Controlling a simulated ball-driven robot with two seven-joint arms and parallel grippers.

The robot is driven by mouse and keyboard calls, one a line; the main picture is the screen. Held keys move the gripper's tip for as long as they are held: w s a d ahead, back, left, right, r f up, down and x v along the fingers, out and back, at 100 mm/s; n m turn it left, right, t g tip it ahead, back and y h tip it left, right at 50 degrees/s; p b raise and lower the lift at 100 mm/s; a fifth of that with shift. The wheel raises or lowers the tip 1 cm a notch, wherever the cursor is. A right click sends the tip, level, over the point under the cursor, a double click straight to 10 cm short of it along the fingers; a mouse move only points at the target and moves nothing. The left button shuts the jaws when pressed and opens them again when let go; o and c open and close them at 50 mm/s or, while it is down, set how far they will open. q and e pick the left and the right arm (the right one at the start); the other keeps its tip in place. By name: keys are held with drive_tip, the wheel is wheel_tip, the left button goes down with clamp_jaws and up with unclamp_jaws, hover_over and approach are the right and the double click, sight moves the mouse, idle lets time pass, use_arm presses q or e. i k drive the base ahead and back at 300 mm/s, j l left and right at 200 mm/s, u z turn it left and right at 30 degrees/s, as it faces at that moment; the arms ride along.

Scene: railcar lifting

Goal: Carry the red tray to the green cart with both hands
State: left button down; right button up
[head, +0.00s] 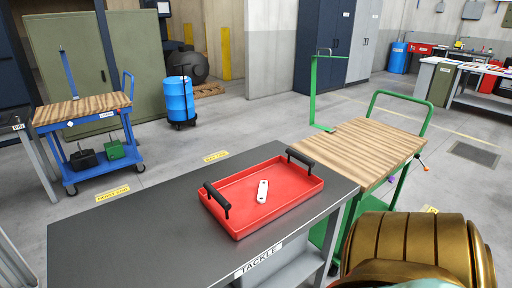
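The red tray (286,201) sits on the dark grey table labelled TACKLE (120,238), near its right end. It has two black handles, one at its left end (216,200) and one at its far right end (301,161). A small white object (262,191) lies inside it. The green cart (362,150) has a wooden top and a green push handle, and stands just beyond the table's right end. Neither gripper shows. A gold and teal rounded part at the lower right appears to be mine and hides some of the cart's lower right side.
A blue cart (82,110) with a wooden top stands at the left back. A blue barrel (180,99) stands behind the table. Cabinets (325,48) and a workbench (480,90) line the back right. Open grey floor (255,120) lies between them.

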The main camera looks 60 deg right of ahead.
sight(362, 146)
drive_tip(key=z, duration=1.85)
drive_tip(key=i+l+u, duration=0.1)
drive_tip(key=l+u, duration=0.15)
drive_tip(key=l, duration=0.2)
drive_tip(key=l+u, duration=0.2)
drive_tip(key=l, duration=0.25)
